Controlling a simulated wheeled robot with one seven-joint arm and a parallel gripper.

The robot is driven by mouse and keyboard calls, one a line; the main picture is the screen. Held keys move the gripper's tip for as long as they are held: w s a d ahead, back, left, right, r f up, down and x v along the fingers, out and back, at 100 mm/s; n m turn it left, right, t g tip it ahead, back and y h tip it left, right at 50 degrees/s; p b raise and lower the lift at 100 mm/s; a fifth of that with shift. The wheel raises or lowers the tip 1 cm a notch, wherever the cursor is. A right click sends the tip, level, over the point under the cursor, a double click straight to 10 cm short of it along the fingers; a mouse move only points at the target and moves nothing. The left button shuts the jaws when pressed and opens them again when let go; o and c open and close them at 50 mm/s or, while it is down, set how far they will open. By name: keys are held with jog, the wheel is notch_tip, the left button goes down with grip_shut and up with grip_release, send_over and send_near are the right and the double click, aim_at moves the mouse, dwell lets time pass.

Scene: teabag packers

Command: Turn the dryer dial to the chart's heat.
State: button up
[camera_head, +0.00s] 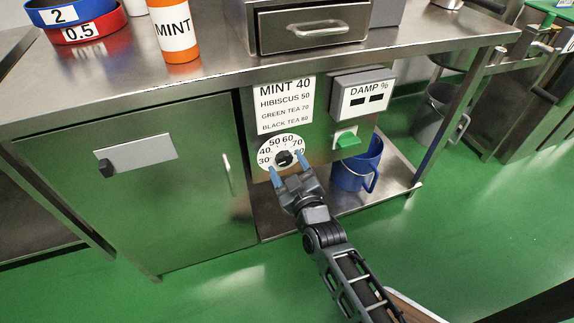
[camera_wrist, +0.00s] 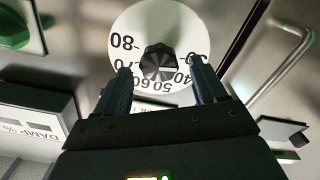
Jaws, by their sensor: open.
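The dryer dial (camera_head: 268,141) is a round white plate with numbers from 30 to 80 and a black knob (camera_head: 284,158) at its centre. In the wrist view the dial (camera_wrist: 140,20) is upside down, and the knob (camera_wrist: 157,60) has a pale mark on its right, towards the 30 and 40; its exact reading is unclear. The chart (camera_head: 284,103) above reads MINT 40, HIBISCUS 50, GREEN TEA 70, BLACK TEA 80. My gripper (camera_head: 288,167) is open in front of the dial. Its blue-tipped fingers (camera_wrist: 161,76) stand either side of the knob's near end; contact cannot be told.
An orange MINT jar (camera_head: 176,45) stands on the counter. A DAMP % box (camera_head: 363,95) and a green switch (camera_head: 348,140) are right of the dial. A cabinet door handle (camera_head: 227,174) is to the left.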

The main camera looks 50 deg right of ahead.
jog(key=shift+w+d, duration=0.3)
jog(key=shift+w, duration=0.1)
jog(key=shift+c, duration=0.2)
jog(key=c, duration=1)
jog(key=shift+m, duration=0.4)
jog(key=m+p, duration=0.1)
jog(key=m, duration=0.1)
jog(key=shift+m, duration=0.3)
jog(key=shift+s+m+p, duration=0.1)
jog(key=shift+m+p, duration=0.5)
jog(key=shift+m, duration=1.6)
jog(key=shift+d, duration=0.1)
